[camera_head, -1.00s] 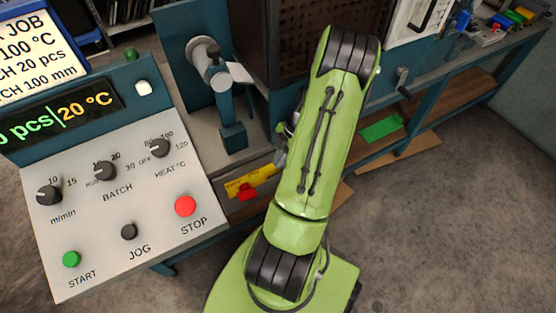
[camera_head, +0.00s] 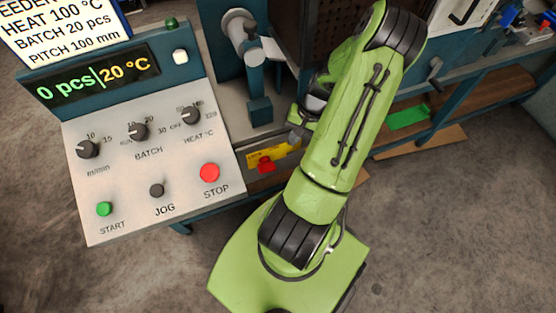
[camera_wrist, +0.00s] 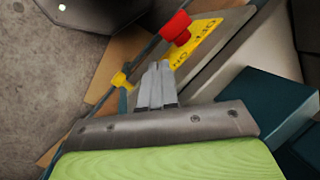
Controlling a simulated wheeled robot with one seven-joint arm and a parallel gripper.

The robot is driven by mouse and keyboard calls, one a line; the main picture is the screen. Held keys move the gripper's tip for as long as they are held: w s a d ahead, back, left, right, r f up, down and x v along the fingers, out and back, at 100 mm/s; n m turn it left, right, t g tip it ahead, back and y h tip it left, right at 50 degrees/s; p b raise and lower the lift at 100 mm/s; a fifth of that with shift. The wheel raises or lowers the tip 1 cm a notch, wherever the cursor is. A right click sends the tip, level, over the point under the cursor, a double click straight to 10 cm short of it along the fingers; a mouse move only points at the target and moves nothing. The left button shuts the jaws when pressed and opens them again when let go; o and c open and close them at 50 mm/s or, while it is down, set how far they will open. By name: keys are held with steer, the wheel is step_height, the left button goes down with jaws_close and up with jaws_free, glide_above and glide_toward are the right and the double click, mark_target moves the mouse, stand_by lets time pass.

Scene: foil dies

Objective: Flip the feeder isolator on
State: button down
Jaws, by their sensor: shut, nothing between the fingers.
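The feeder isolator is a red knob (camera_head: 265,164) by a yellow plate (camera_head: 284,150) on the bench front, right of the control panel. In the wrist view the red knob (camera_wrist: 176,28) stands out beside the yellow plate (camera_wrist: 205,36), whose lettering reads OFF at the far part and ON nearer my fingers. The knob sits nearer the OFF lettering. My gripper (camera_wrist: 160,66) is shut and empty, its fingertips just short of the knob, near the ON end, with a small gap visible. In the head view my gripper (camera_head: 297,139) is at the plate's right end, partly hidden by my arm.
The control panel (camera_head: 130,185) with knobs and buttons is at left; its display reads 0 pcs and 20 °C. A blue bracket (camera_head: 259,110) stands above the isolator. A small yellow part (camera_wrist: 120,81) is left of my fingers.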

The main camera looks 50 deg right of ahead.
mark_target(276, 168)
steer(key=m, duration=0.7)
steer(key=r+m+p, duration=0.1)
steer(key=m, duration=0.3)
steer(key=shift+w+a, duration=0.25)
steer(key=shift+a, duration=0.15)
steer(key=shift+f, duration=0.1)
steer(key=b+x, duration=0.1)
steer(key=x, duration=0.3)
steer(key=b+x, duration=0.2)
steer(key=x, duration=0.3)
steer(key=b+x, duration=0.2)
steer(key=x, duration=0.3)
steer(key=shift+s+d, duration=0.15)
steer(key=shift+d, duration=0.15)
steer(key=shift+f, duration=0.1)
steer(key=shift+s+d+f+p, duration=0.2)
steer(key=shift+d+f+p, duration=0.1)
steer(key=shift+f+p, duration=0.1)
